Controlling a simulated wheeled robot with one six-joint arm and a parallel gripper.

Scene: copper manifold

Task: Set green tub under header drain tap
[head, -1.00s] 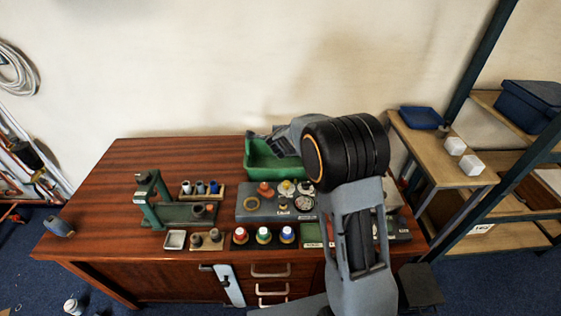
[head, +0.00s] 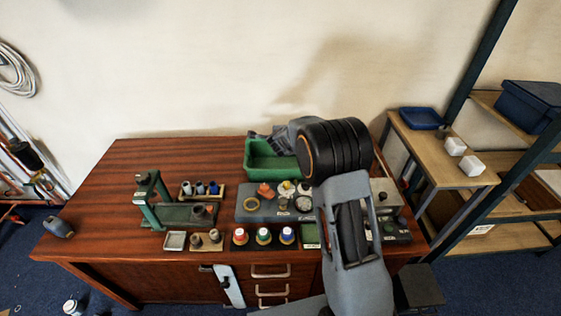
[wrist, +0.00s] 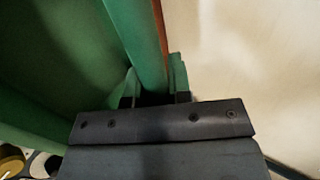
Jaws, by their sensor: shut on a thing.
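The green tub (head: 262,172) stands upright at the back of the wooden bench, behind the grey tray. My gripper (head: 268,139) is at the tub's back rim, partly hidden by my own arm. In the wrist view my gripper (wrist: 155,98) is shut on the rim of the green tub (wrist: 45,65), with one finger on either side of the wall. The tub's inside looks empty where it shows; its right end is hidden behind my arm. I cannot make out a header or a drain tap in either view.
A grey tray (head: 245,214) with small parts sits close in front of the tub. A green press-like fixture (head: 150,208) stands to the left. The bench top (head: 130,165) is clear at the back left. A shelf unit (head: 440,165) stands at the right.

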